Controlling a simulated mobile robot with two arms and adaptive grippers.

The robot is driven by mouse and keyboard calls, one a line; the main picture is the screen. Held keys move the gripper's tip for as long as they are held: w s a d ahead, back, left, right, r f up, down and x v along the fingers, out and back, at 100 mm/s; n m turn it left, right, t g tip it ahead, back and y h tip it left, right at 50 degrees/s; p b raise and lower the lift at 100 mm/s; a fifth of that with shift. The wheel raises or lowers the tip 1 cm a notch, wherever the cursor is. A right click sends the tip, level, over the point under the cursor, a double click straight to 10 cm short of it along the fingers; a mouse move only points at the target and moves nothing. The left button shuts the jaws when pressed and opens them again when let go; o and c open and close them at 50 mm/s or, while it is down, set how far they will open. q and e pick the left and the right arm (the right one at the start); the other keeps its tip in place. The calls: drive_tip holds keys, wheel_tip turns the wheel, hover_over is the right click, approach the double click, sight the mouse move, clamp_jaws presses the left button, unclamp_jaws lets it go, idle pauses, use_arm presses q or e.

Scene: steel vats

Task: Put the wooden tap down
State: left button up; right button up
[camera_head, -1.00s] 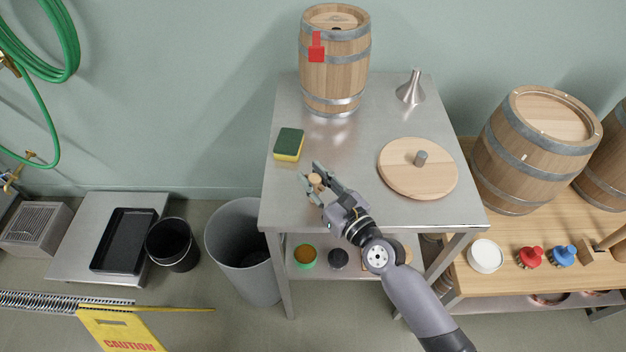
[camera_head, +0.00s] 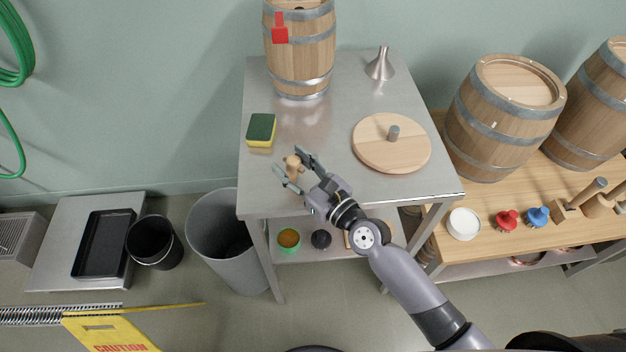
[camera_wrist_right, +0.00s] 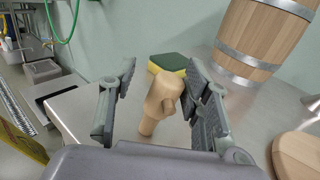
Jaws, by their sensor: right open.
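The wooden tap (camera_head: 292,164) stands near the front left of the steel table (camera_head: 345,85), between the fingers of my right gripper (camera_head: 294,165). In the right wrist view the tap (camera_wrist_right: 161,98) looks upright, with its lower end at the tabletop. The right gripper (camera_wrist_right: 160,98) is open, and gaps show between the tap and both fingers. My left gripper is in none of the views.
A green-and-yellow sponge (camera_head: 261,130) lies behind the tap. A barrel (camera_head: 300,45), a steel funnel (camera_head: 381,65) and a round wooden lid (camera_head: 391,150) stand on the table. A grey bin (camera_head: 228,240) is below the table's left edge.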

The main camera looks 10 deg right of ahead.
drive_tip(key=b+v, duration=0.2)
drive_tip(key=v, duration=0.8)
drive_tip(key=shift+s+d, duration=0.25)
drive_tip(key=shift+s, duration=0.05)
drive_tip(key=shift+a, duration=0.1)
